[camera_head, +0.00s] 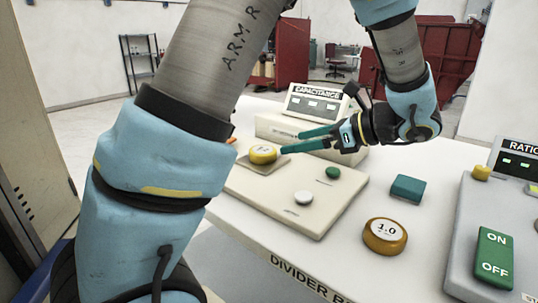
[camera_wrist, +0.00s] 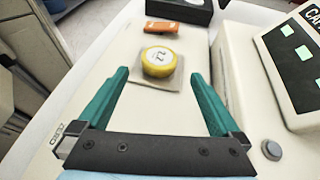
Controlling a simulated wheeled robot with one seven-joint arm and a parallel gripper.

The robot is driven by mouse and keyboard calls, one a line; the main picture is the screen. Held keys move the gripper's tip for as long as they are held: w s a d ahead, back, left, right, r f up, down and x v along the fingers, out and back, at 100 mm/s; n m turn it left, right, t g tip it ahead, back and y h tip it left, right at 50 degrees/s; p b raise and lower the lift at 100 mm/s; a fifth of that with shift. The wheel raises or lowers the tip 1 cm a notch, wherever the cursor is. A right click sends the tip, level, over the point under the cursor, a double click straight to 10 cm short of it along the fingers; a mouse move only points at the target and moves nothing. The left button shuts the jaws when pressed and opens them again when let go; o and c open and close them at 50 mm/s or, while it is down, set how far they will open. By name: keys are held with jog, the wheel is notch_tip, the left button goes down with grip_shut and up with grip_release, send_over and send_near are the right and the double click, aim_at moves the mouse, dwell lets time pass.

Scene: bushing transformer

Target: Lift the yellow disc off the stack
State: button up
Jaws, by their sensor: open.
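A yellow disc (camera_head: 263,155) with a white labelled top sits on a flat square pad on the beige panel, near the panel's far left corner. It also shows in the wrist view (camera_wrist: 158,62), ahead of my gripper. I cannot tell whether more than one layer is stacked there. A second, orange-yellow disc marked 1.0 (camera_head: 385,236) lies apart on the white table at the front right. My gripper (camera_head: 279,144) is open and empty, with teal fingers reaching left toward the yellow disc. In the wrist view the fingertips (camera_wrist: 157,76) are spread wider than the disc, which lies just beyond them.
The CAPACITANCE unit (camera_head: 318,105) stands close behind my gripper. The beige panel (camera_head: 262,192) carries a white knob (camera_head: 303,198) and a green knob (camera_head: 333,172). A teal block (camera_head: 407,188) lies to the right. An orange item (camera_wrist: 173,28) lies beyond the disc.

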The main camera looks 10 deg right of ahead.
aim_at(267, 150)
jog(key=shift+w+a+f, duration=0.1)
jog(key=shift+w+a, duration=0.05)
jog(key=shift+w, duration=0.2)
jog(key=x, duration=0.4)
jog(key=shift+a+f+p, duration=0.1)
jog(key=shift+p, duration=0.2)
jog(key=shift+f+p+x, duration=0.1)
jog(key=shift+p+x, duration=0.15)
jog(key=shift+x, duration=1.15)
jog(key=shift+f+p+x, duration=0.15)
jog(key=shift+p+x, duration=0.1)
jog(key=shift+x, duration=1.15)
jog(key=shift+s, duration=0.15)
jog(key=c, duration=1.5)
